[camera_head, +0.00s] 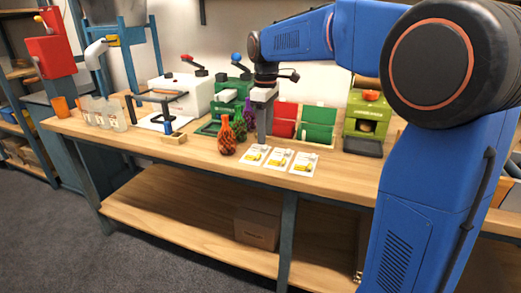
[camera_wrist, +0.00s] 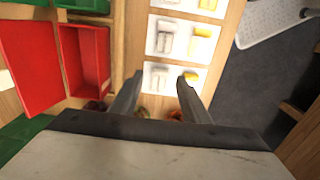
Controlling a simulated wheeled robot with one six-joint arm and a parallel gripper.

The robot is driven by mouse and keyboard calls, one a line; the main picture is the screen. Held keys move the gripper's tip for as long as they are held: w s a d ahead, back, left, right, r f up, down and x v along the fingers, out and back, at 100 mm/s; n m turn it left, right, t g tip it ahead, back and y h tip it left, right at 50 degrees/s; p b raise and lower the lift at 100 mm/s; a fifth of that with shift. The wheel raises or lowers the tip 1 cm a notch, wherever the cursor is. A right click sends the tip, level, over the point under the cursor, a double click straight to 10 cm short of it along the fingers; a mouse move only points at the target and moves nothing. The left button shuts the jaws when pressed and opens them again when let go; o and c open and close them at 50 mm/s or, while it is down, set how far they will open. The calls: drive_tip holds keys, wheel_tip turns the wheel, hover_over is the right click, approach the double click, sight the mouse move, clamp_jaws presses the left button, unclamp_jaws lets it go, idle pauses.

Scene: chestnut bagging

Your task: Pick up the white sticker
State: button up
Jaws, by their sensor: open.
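Three white cards with yellow pictures lie in a row near the table's front edge: a left one (camera_head: 253,155), a middle one (camera_head: 278,160) and a right one (camera_head: 304,164). Which of them is the white sticker I cannot tell. In the wrist view they run up the picture, with the nearest card (camera_wrist: 151,80) just beyond my fingertips. My gripper (camera_head: 262,138) points down above the table, behind the left card. In the wrist view my gripper (camera_wrist: 160,80) is open, its two fingers apart with nothing held between them.
Mesh bags, one orange (camera_head: 226,138), stand left of my gripper. A red tray (camera_head: 284,128) and a green tray (camera_head: 318,133) stand behind the cards. A green machine (camera_head: 366,118) is to the right. Free wood lies right of the cards.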

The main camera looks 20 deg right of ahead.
sight(265, 150)
drive_tip(key=shift+s+f, duration=0.1)
drive_tip(key=shift+f, duration=1.85)
drive_tip(key=shift+c, duration=0.3)
clamp_jaws()
